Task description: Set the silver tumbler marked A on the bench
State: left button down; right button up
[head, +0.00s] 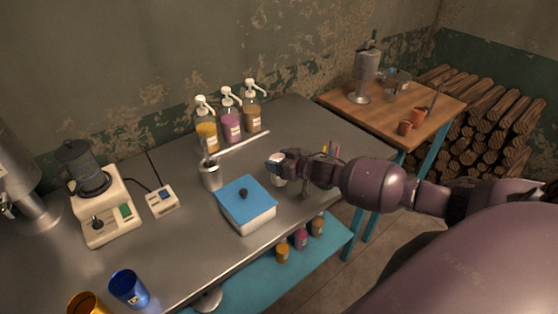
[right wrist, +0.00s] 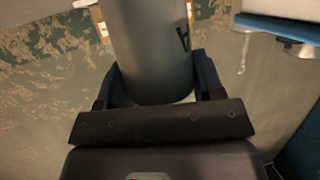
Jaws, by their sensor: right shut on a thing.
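My right gripper (head: 279,164) is over the right part of the grey metal bench (head: 312,118). It is shut on the silver tumbler, which fills the space between its fingers in the right wrist view (right wrist: 150,55). A dark letter A shows on the tumbler's side there. My left gripper is not in view.
A white box with a blue lid (head: 247,203) stands just left of the gripper. Pump bottles (head: 230,118) stand behind, and a metal holder (head: 211,177) stands to the left. A blue cup (head: 128,289) is at the front left. A wooden table (head: 385,110) is at the right.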

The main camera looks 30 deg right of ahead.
jog(key=shift+f, duration=0.1)
jog(key=o, duration=1.1)
jog(key=shift+o, duration=0.2)
jog(key=shift+s, duration=0.1)
jog(key=v, duration=1.2)
jog(key=s+a+f+m+g+h, duration=0.1)
jog(key=s+a+f+h, duration=0.1)
jog(key=s+a+f, duration=0.4)
jog(key=s+a+f+m+g+h, duration=0.1)
jog(key=s+a+f+h, duration=0.1)
jog(key=s+a+f, duration=0.5)
jog(key=s, duration=0.5)
jog(key=shift+a+f, duration=0.2)
